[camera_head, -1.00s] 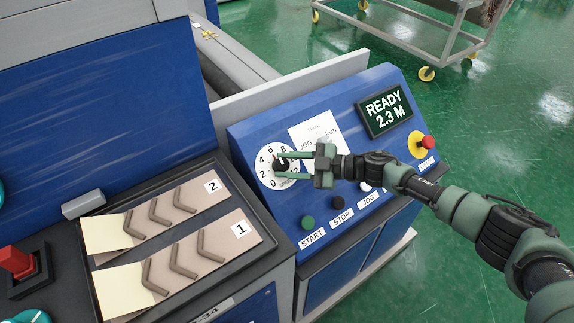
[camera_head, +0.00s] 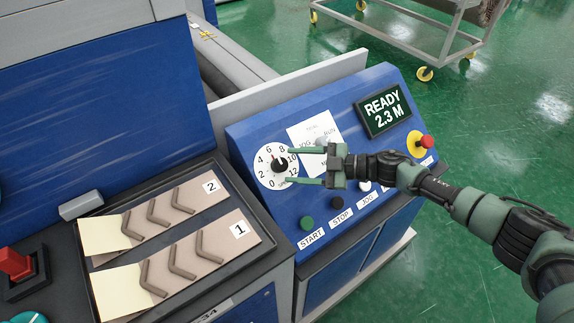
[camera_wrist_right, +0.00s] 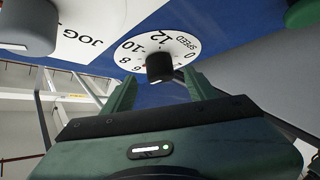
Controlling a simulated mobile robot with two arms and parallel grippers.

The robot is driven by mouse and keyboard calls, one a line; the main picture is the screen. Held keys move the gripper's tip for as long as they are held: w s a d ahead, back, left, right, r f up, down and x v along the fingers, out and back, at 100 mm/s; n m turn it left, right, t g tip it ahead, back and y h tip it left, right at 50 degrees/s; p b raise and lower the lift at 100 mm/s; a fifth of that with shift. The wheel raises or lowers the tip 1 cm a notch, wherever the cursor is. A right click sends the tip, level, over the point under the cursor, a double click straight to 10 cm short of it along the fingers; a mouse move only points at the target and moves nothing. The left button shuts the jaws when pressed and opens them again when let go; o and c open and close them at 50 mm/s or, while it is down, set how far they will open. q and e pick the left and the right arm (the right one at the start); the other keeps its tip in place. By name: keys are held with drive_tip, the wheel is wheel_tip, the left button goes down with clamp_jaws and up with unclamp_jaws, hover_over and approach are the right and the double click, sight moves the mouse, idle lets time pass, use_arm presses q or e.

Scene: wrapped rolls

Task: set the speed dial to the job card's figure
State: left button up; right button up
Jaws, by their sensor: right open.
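The white speed dial (camera_head: 264,169) is on the sloping blue console, numbered 0 to 12, with a black knob (camera_head: 280,165) at its centre. The knob's pointer seems to face between 6 and 8, but it is too small to be sure. My right gripper (camera_head: 291,166) is open at the dial's right side, its fingers apart from the knob. In the right wrist view the knob (camera_wrist_right: 159,66) stands beyond and between the open fingers (camera_wrist_right: 161,88). I cannot make out a job card with a readable figure. My left gripper is not in view.
A white plate marked JOG and RUN (camera_head: 305,134) with a grey knob lies right of the dial. The display (camera_head: 384,108) reads READY 2.3 M. A red stop button (camera_head: 427,142) and START (camera_head: 307,223), STOP and JOG buttons are close by. A trolley (camera_head: 400,30) stands behind.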

drive_tip(key=v, duration=0.4)
drive_tip(key=shift+s+d+b, duration=0.15)
drive_tip(key=shift+d+b, duration=0.15)
